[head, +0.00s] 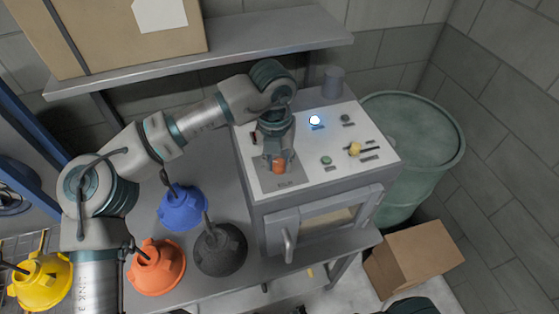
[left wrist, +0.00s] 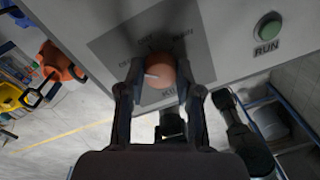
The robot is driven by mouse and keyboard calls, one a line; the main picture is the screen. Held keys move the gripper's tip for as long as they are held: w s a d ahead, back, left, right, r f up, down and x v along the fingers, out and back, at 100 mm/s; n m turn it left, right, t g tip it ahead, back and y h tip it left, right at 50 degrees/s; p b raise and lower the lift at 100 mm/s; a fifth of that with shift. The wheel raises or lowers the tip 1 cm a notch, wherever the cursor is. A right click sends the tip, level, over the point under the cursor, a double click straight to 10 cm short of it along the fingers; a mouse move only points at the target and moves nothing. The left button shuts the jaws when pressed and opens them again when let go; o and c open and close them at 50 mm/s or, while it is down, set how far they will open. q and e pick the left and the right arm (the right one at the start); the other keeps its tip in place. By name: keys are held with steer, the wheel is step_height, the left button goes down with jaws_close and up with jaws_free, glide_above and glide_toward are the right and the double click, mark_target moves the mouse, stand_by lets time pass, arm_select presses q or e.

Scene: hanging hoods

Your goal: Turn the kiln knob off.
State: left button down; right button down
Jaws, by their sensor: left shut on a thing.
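The orange kiln knob (head: 279,166) sits on a grey plate (head: 268,182) at the front left of the kiln's sloped white panel. My left gripper (head: 277,158) reaches down over it and is shut on it. In the left wrist view the round knob (left wrist: 160,72) sits between the two dark fingers (left wrist: 158,88), with a white pointer mark toward its left side. Small labels ring the knob on the plate; the fingers partly cover them and most are hard to read. My right gripper does not show clearly in either view.
A green button (left wrist: 267,28) labelled RUN is right of the knob. A lit lamp (head: 315,120) and a yellow switch (head: 355,149) are also on the panel. Blue (head: 183,208), orange (head: 157,268) and dark (head: 221,249) hoods are at left. A green barrel (head: 415,150) stands at right.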

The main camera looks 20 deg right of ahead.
mark_target(277, 163)
arm_select(q)
steer(key=shift+s+f+n, duration=0.1)
steer(key=shift+f+n, duration=0.15)
steer(key=shift+n, duration=0.65)
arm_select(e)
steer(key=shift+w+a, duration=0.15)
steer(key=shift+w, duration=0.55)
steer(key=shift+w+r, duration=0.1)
arm_select(q)
steer(key=c, duration=0.8)
jaws_free()
steer(key=shift+r, duration=0.15)
steer(key=shift+r, duration=0.1)
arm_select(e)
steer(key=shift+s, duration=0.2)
arm_select(q)
steer(key=r, duration=1.1)
steer(key=shift+w+a+r, duration=0.15)
steer(key=shift+w+r, duration=0.1)
steer(key=shift+r, duration=0.05)
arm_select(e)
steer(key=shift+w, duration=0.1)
arm_select(q)
steer(key=shift+r, duration=0.1)
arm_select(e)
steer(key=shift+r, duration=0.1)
